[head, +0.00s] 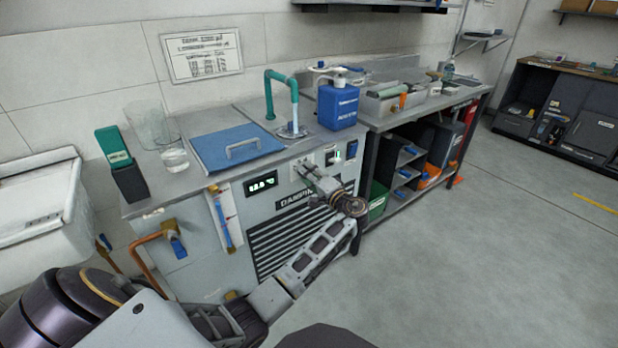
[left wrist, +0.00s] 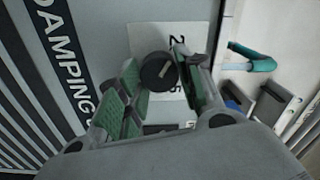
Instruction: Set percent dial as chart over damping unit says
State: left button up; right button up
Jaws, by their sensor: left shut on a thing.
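The damping unit (head: 290,202) is a grey cabinet with a vented front and a lit display (head: 262,184), whose digits I cannot read surely. The chart (head: 202,55) hangs on the wall above it; its rows are too blurred to read. My left gripper (head: 308,170) is at the panel right of the display. In the left wrist view the percent dial (left wrist: 156,74), a round black knob with a pale pointer mark, sits between the green-padded fingers of the left gripper (left wrist: 158,66), shut on it. A pale plate with partly hidden numbers lies behind the dial. My right gripper is not in view.
On the unit's top are a blue lid (head: 225,150), a glass beaker (head: 173,155), a teal pipe (head: 270,95) and a blue canister (head: 338,105). A switch (head: 351,150) is right of the gripper. Open floor (head: 470,240) lies to the right.

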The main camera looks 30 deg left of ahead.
pick_arm(q)
jog(key=shift+f, duration=0.15)
jog(key=o, duration=1)
jog(key=v, duration=1.2)
dwell(0.3)
